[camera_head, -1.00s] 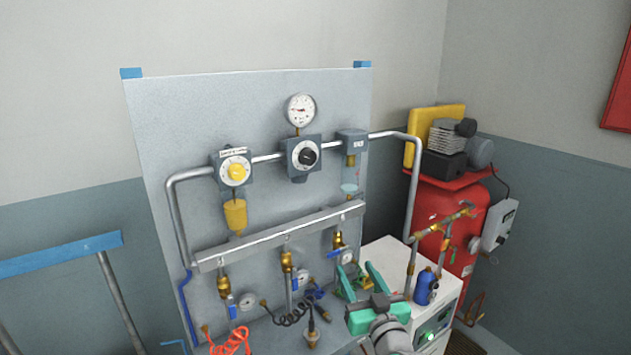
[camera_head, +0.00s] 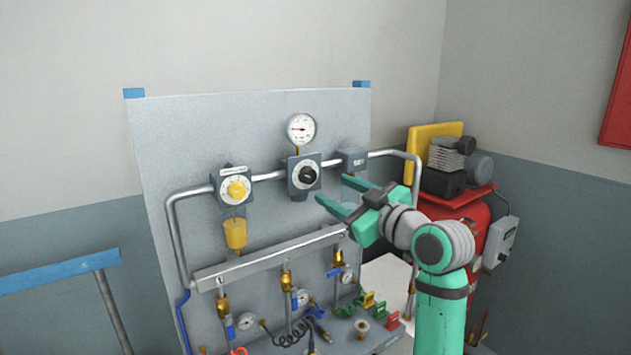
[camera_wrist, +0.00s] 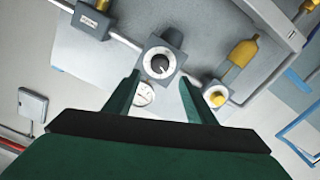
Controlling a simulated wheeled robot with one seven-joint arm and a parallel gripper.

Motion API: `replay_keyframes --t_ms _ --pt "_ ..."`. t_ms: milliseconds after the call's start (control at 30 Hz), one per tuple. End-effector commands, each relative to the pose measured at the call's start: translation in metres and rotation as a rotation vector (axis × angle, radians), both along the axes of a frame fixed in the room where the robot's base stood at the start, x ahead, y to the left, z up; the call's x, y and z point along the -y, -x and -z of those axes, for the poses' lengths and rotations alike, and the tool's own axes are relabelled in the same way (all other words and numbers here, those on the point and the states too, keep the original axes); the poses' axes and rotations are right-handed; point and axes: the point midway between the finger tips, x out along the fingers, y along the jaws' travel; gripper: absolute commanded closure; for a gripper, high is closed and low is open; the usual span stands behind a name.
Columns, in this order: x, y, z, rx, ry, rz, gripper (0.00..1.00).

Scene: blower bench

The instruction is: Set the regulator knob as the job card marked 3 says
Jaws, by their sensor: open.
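The regulator is a grey block with a round white dial and a black knob (camera_head: 308,175) on the grey panel's pipe, below a white pressure gauge (camera_head: 301,129). In the wrist view the black knob (camera_wrist: 159,66) shows beyond the fingertips, nothing between it and the camera. My gripper (camera_head: 333,194) is open and empty, with its green fingers pointing left, below and right of the knob. In the wrist view my gripper (camera_wrist: 158,85) has its fingers spread, apart from the knob; the gauge (camera_wrist: 144,94) shows between them. No job card marked 3 can be made out.
A yellow knob (camera_head: 235,189) on a similar block is left of the regulator, with a yellow bowl (camera_head: 236,233) below. A grey block (camera_head: 354,160) sits to the right. A manifold rail (camera_head: 262,252) with brass valves runs below. A red compressor tank (camera_head: 477,222) stands right.

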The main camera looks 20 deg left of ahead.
Motion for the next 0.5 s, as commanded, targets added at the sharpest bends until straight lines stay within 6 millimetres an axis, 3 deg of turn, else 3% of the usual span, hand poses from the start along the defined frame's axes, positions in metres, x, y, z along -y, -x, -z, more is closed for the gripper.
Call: replay_keyframes --t_ms 300,500 --pt "-0.045 -0.034 0.000 -0.001 -0.001 -0.002 0.50" --pt "-0.064 -0.049 0.000 -0.002 -0.001 -0.001 0.50"
